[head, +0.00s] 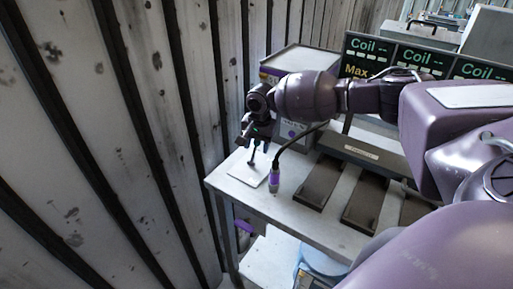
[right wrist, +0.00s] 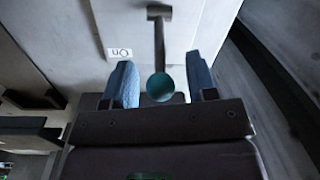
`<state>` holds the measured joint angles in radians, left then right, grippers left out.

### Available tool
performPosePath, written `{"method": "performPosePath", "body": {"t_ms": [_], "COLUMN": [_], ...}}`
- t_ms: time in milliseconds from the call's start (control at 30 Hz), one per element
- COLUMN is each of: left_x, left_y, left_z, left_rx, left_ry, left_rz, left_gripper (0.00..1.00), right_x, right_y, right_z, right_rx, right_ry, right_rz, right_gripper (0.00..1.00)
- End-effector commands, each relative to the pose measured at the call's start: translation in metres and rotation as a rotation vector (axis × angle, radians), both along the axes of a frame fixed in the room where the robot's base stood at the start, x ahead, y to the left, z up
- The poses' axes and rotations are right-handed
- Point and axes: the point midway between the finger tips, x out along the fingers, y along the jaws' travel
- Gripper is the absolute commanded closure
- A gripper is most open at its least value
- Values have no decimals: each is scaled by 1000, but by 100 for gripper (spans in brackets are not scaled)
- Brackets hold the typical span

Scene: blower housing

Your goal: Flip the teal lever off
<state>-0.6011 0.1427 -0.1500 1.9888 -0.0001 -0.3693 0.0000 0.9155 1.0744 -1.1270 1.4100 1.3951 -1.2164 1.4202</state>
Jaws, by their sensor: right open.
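In the right wrist view the lever has a dark shaft (right wrist: 159,42) and a round teal knob (right wrist: 160,87). Its dark base sits on a pale panel at the top of the picture. A small white label reading "On" (right wrist: 119,54), upside down, is left of the shaft. My right gripper (right wrist: 161,82) is open, with one blue finger on each side of the knob and a gap to both. In the head view my right gripper (head: 254,142) is over the table's left end, above a white plate (head: 247,170). The teal knob cannot be made out there.
A grey table (head: 330,228) holds several dark flat slabs (head: 318,183). A purple-tipped tool on a black cord (head: 274,179) is beside my right gripper. A grey box (head: 297,62) and "Coil" displays (head: 410,57) stand behind. A ribbed wall (head: 100,130) is close on the left.

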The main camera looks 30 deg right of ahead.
Motion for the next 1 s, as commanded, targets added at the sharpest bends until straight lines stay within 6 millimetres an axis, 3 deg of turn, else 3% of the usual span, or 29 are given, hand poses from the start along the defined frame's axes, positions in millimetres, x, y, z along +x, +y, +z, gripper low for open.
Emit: {"method": "performPosePath", "body": {"t_ms": [167,467,800,1000], "left_x": [2,3,0,-3], "left_y": [0,-1,0,0], "left_z": [0,1,0,-2], "left_rx": [-1,0,0,0], "left_ry": [-5,-7,-1,4], "left_rz": [-1,-2,0,2], "left_gripper": [57,57,57,57], "right_x": [1,1,1,1], "right_y": [0,0,0,0], "right_z": [-10,-11,-11,-11], "right_rx": [-1,-1,0,-1], "right_ry": [-1,-1,0,-1], "right_rz": [0,1,1,1], "right_gripper": [48,48,100,100]}}
